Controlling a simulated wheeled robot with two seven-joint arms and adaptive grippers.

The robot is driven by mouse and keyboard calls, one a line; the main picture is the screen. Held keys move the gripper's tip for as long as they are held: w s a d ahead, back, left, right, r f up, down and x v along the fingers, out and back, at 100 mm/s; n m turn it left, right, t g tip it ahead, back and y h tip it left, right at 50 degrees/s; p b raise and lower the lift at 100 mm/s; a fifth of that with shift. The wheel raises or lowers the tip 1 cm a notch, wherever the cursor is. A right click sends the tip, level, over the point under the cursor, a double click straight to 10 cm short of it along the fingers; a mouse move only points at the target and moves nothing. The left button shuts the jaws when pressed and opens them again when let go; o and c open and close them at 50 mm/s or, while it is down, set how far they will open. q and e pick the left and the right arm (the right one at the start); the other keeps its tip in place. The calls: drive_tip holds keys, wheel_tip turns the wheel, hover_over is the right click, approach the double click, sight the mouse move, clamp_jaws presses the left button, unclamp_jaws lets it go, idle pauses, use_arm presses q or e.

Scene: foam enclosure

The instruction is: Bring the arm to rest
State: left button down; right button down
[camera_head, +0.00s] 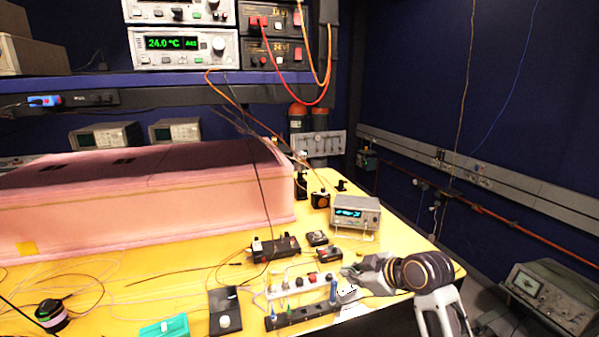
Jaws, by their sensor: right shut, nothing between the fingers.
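My right arm comes in from the lower right, and its gripper (348,272) is shut with nothing held. The gripper points left and hovers near the front right edge of the yellow table (130,295). It is just right of a small rack (305,312) holding several upright tools with coloured handles. Whether the fingertips touch anything there is too small to tell. My left gripper and arm are not in view.
A large pink foam enclosure (150,210) fills the table's left back. A bench meter (355,212) stands at the right back, with black boxes (275,247) before it. Loose wires cross the left front. Instruments (183,47) sit on a shelf above. The floor right of the table holds another instrument (553,292).

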drive_tip(key=s+d+f+m+g+h, duration=0.2)
drive_tip(key=s+d+f+m, duration=0.1)
drive_tip(key=s+f, duration=0.5)
drive_tip(key=s+d+f+m+g+h, duration=0.1)
drive_tip(key=s+d+f+m+h, duration=0.2)
drive_tip(key=s+f, duration=0.5)
drive_tip(key=s+d+f+m+g+h, duration=0.1)
drive_tip(key=s+d+f+m+g, duration=0.25)
drive_tip(key=s, duration=0.65)
drive_tip(key=s+f, duration=0.3)
drive_tip(key=f, duration=3.2)
drive_tip(key=s+d+f, duration=0.3)
drive_tip(key=s+f, duration=1.6)
drive_tip(key=s, duration=0.3)
drive_tip(key=shift+f+g, duration=0.2)
drive_tip(key=shift+g, duration=0.15)
drive_tip(key=shift+s, duration=0.1)
